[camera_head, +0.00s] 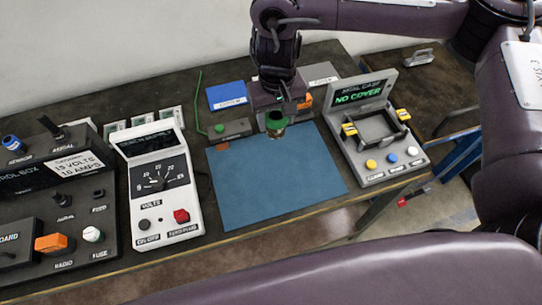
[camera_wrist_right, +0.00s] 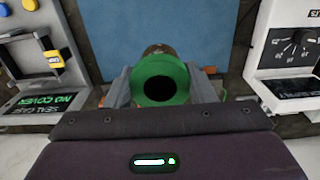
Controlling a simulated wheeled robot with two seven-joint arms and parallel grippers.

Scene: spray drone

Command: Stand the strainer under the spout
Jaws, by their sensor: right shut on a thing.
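The strainer seems to be the small piece with a green ring and a brownish body (camera_head: 276,130). My right gripper (camera_head: 277,114) is shut on it and holds it over the far edge of the blue mat (camera_head: 275,180). In the right wrist view the green ring (camera_wrist_right: 175,73) with its dark round opening sits between the two grey fingers. I cannot tell whether it touches the mat. No spout can be made out for certain; a small grey box (camera_head: 236,128) with a green knob and a thin green upright stands just left of my gripper. My left gripper is out of view.
A white volt meter (camera_head: 160,190) and a black control box (camera_head: 50,200) stand left of the mat. A grey seal case unit (camera_head: 376,130) with yellow clips stands right. A blue box (camera_head: 227,95) is behind. The mat's middle is clear.

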